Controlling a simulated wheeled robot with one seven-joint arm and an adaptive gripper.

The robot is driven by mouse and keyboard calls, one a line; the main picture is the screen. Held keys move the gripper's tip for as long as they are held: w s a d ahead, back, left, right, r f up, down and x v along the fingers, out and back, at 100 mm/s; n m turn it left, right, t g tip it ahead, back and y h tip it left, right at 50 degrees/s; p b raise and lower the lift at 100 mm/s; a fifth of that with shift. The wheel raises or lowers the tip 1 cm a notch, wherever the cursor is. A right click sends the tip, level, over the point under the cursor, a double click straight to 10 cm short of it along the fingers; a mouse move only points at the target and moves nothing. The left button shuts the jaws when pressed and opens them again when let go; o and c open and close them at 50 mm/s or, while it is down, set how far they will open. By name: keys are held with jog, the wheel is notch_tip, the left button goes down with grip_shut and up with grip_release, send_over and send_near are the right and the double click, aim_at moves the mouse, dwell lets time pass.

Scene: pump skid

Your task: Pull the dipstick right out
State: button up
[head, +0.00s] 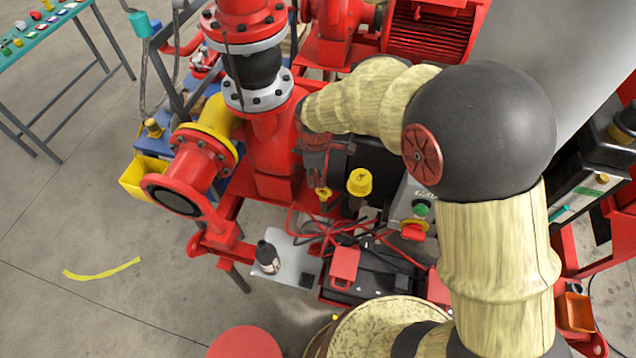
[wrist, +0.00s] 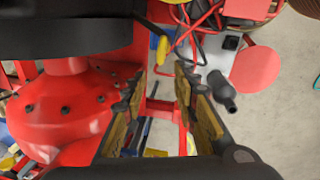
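A small yellow handle, which looks like the dipstick's (head: 324,194), shows beside the dark engine block, just below my gripper in the head view. In the wrist view the yellow dipstick handle (wrist: 161,48) lies just beyond the fingertips, roughly in line with the gap between them. My gripper (wrist: 164,72) is open, with one finger on each side of an empty gap. In the head view my gripper (head: 318,172) is partly hidden against red and dark parts. The dipstick's rod and its tube cannot be made out.
A larger yellow cap (head: 360,181) stands close to the right of the handle. Red cables (head: 340,232) loop over a black battery-like box below. A dark bottle (head: 268,258) stands on a pale plate. Red flanged pipework (head: 262,130) rises at the left. Open floor lies at lower left.

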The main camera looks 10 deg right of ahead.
aim_at(323, 194)
jog(key=f, duration=0.4)
jog(key=w+f, duration=0.1)
jog(key=f, duration=0.2)
jog(key=shift+d+b, duration=0.1)
jog(key=shift+b, duration=0.2)
jog(key=shift+s, duration=0.1)
jog(key=shift+c, duration=0.4)
grip_shut()
